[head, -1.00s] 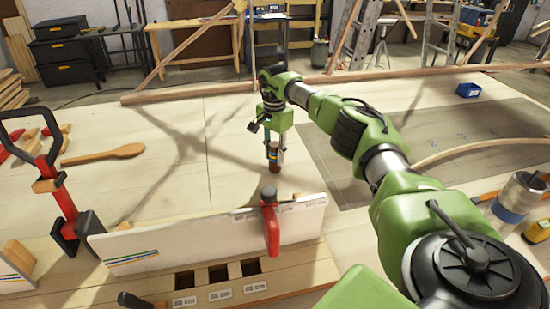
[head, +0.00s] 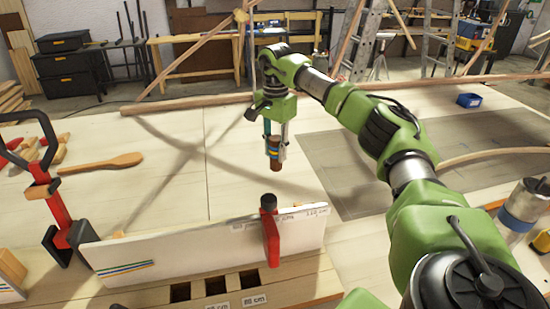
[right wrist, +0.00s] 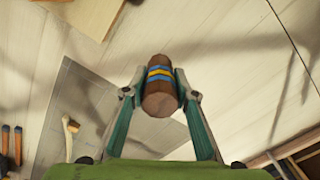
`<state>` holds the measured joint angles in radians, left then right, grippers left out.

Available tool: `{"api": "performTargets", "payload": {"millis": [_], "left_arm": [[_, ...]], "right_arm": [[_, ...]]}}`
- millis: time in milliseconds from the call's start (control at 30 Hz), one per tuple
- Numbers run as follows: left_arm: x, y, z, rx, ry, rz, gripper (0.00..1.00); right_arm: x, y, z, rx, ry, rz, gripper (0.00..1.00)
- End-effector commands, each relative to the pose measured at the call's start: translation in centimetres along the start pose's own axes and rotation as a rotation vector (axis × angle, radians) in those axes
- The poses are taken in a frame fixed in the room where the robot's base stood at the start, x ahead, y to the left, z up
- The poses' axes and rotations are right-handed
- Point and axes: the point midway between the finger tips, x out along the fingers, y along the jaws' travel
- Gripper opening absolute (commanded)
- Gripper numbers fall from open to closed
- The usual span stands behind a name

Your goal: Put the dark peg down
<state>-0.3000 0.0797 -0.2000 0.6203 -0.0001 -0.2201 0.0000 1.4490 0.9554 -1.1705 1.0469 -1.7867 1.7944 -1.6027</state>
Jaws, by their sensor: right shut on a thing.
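The dark peg (head: 274,158) is a short brown cylinder with blue and yellow bands. My right gripper (head: 275,146) is shut on it, with a fingertip on each side. The peg hangs about upright over the pale bench top (head: 180,185), behind the white board; it looks lifted a little, but the exact gap is hard to judge. In the right wrist view the peg (right wrist: 160,98) sits between the fingertips of the same gripper (right wrist: 158,92), bands showing. My left gripper is not in view.
A white board (head: 200,250) with a red clamp (head: 270,238) stands along the front, near dark square slots (head: 249,279). Bench around the peg is clear.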

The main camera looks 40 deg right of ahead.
Motion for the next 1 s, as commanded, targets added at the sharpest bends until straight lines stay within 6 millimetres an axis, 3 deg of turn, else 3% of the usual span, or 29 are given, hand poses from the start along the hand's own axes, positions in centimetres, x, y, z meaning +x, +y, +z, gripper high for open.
{"api": "performTargets", "payload": {"millis": [533,1000], "left_arm": [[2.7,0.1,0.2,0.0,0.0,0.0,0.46],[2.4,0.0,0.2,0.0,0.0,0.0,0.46]], "right_arm": [[-4.1,5.7,5.9,-0.003,0.0,-0.004,0.0],[-5.5,6.8,6.9,0.0,-0.001,-0.002,0.0]]}}
